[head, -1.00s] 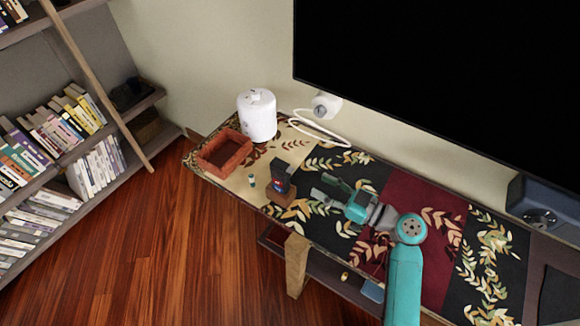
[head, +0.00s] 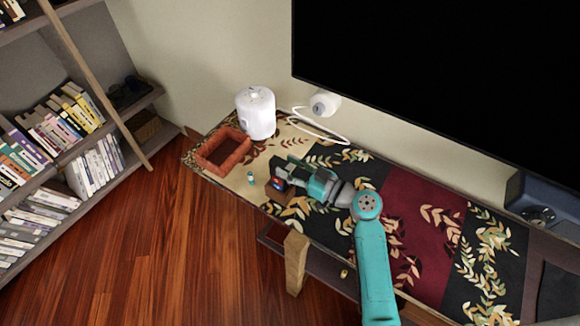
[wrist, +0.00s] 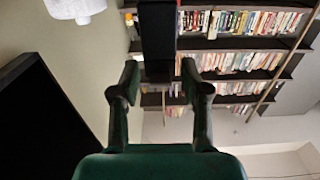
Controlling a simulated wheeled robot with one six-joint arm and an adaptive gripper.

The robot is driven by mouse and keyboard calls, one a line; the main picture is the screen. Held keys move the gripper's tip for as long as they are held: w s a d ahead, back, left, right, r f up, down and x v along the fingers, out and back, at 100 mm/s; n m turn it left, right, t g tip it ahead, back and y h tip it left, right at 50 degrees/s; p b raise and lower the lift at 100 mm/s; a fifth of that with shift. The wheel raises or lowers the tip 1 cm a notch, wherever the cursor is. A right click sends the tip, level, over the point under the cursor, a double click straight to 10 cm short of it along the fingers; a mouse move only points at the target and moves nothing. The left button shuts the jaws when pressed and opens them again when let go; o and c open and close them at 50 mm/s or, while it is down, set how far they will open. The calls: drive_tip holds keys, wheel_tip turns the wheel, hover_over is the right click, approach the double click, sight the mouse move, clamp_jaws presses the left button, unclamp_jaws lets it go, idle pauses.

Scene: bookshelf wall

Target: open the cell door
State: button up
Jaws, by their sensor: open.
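A small dark upright device (head: 275,165) stands on a brown block near the front edge of the shelf top. A red and blue patch shows low on it. My gripper (head: 288,173) is open and reaches it from the right, its fingers partly covering it in the head view. In the wrist view the dark device (wrist: 158,40) stands between the spread fingers of my gripper (wrist: 160,75), with gaps on both sides. A small teal and white cylinder (head: 250,178) stands to its left. I cannot make out the door on the device.
A reddish open box (head: 238,159) and a white canister (head: 256,125) stand at the left end. A white cable (head: 320,132) lies behind. A large black screen (head: 440,80) hangs on the wall. Patterned cloth (head: 405,205) covers the top; bookshelves stand far left.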

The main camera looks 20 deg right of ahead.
clamp_jaws()
drive_tip(key=shift+r, duration=0.1)
drive_tip(key=shift+w+a+r+g+h, duration=0.1)
drive_tip(key=shift+r+g+h, duration=0.25)
drive_tip(key=shift+g+h, duration=0.25)
